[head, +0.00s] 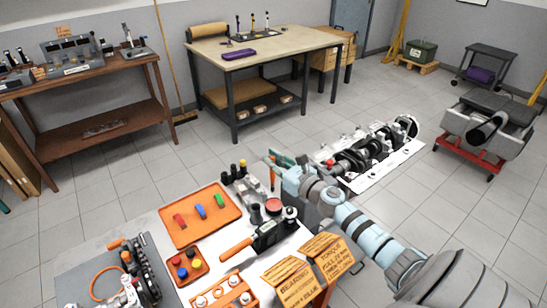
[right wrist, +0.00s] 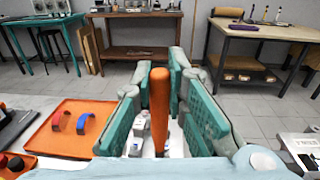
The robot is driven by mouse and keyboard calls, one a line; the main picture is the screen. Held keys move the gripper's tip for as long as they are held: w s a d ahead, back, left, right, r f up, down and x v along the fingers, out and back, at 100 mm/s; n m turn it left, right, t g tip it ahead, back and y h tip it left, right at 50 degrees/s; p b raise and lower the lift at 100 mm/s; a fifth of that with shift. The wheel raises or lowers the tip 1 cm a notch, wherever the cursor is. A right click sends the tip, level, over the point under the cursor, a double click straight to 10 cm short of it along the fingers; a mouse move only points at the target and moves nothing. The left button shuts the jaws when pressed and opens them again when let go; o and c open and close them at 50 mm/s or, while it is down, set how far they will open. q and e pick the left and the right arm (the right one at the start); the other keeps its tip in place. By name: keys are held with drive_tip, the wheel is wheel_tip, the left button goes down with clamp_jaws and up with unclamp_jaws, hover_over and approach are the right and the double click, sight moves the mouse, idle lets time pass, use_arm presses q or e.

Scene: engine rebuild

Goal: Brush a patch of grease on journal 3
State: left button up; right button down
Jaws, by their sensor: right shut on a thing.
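My right gripper (head: 276,164) is raised beyond the far edge of the near table, to the left of the crankshaft (head: 372,148). Its teal finger pads are shut on an orange handle (right wrist: 160,102), upright between them in the right wrist view; the handle also shows in the head view (head: 272,180). I take it to be the brush, but its bristles cannot be made out. The crankshaft lies along a white engine block with several journals; I cannot tell which is journal 3, and no grease patch can be made out. My left gripper is not in view.
The near table holds an orange tray (head: 172,228) with coloured bearing shells, a small tray (head: 186,266) of round pieces, a torque wrench, a red-topped tin (head: 273,206) and yellow signs (head: 312,270). A workbench (head: 285,52) stands behind. Floor between is clear.

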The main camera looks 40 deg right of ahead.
wheel_tip(320, 180, down, 7)
drive_tip(key=d+h+b, duration=0.1)
drive_tip(key=b, duration=0.4)
drive_tip(key=shift+w+b, duration=0.3)
drive_tip(key=shift+w, duration=0.05)
drive_tip(key=shift+s+f+b, duration=0.1)
drive_tip(key=shift+f+b, duration=0.45)
drive_tip(key=shift+b, duration=0.1)
idle(1.5)
wheel_tip(320, 180, up, 7)
drive_tip(key=p, duration=0.6)
drive_tip(key=shift+p, duration=0.35)
idle(0.3)
